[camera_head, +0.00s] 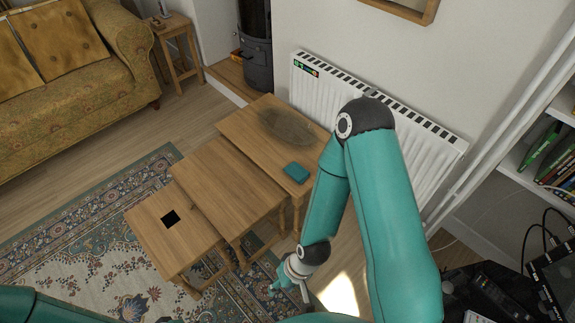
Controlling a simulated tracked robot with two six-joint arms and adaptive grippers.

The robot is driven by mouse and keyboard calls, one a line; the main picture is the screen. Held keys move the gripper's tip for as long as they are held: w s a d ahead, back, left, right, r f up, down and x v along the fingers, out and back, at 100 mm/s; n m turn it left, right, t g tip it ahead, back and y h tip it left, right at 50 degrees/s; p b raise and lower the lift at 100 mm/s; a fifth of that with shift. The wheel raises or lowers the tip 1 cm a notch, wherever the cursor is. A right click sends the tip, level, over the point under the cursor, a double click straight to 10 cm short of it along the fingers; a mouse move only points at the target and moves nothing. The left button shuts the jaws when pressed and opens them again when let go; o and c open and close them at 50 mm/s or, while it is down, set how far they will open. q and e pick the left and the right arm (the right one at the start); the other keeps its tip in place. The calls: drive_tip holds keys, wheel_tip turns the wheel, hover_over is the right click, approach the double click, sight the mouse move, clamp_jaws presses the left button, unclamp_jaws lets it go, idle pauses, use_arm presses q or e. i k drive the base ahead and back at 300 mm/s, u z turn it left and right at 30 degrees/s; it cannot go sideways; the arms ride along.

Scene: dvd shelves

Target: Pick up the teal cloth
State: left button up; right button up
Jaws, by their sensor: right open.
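The teal cloth (296,172) is a small folded square. It lies flat on the tallest wooden nesting table (262,118), near its front right edge. My right arm comes down just to the right of that table. My right gripper (289,291) is low in front of the tables, open and apart from the cloth, with nothing seen between its fingers. A teal part of my left arm shows at the bottom left edge; its gripper is not in view.
A white radiator (420,138) stands behind my right arm. A sofa (75,85) and patterned rug (75,245) are left.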

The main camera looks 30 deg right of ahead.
sight(296, 171)
drive_tip(key=i, duration=0.85)
drive_tip(key=z, duration=0.05)
